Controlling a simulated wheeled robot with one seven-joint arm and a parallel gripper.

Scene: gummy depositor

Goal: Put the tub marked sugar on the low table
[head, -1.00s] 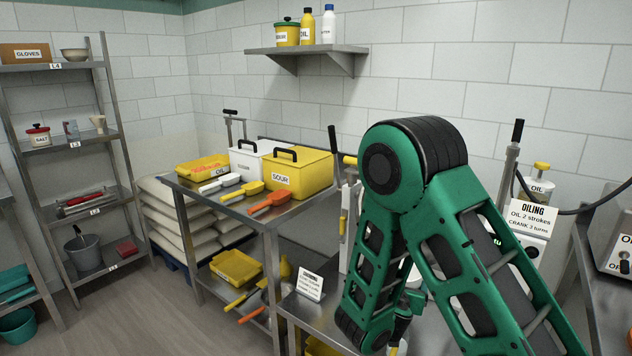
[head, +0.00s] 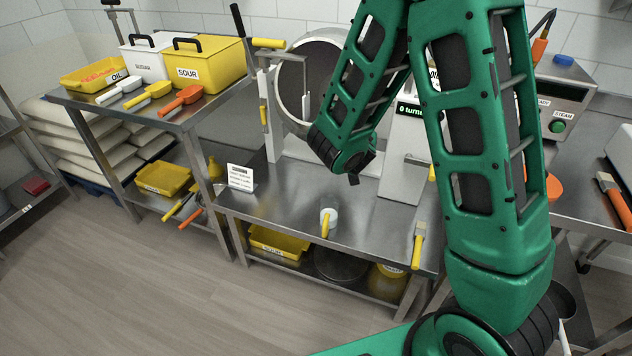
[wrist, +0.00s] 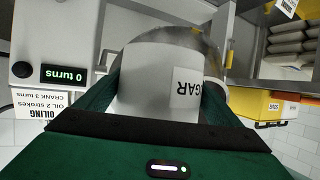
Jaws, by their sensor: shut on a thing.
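In the wrist view my gripper (wrist: 160,100) is shut on a pale tub (wrist: 150,62). The tub's white label appears upside down and shows the letters "GAR"; the rest is hidden. A finger lies along each side of the tub. In the head view I cannot make out the gripper or this tub; my arm covers that part. A low steel table (head: 290,195) stands in the middle of the head view, lower than the table to its left. On it are a white cup with a yellow handle (head: 327,222), a small sign (head: 240,177) and a yellow-handled brush (head: 418,245).
A white machine (head: 402,150) reads "0 turns"; its display (wrist: 63,74) shows in the wrist view. The left table holds a yellow SOUR bin (head: 210,62) and a white bin (head: 143,62). The low table's middle is mostly clear.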

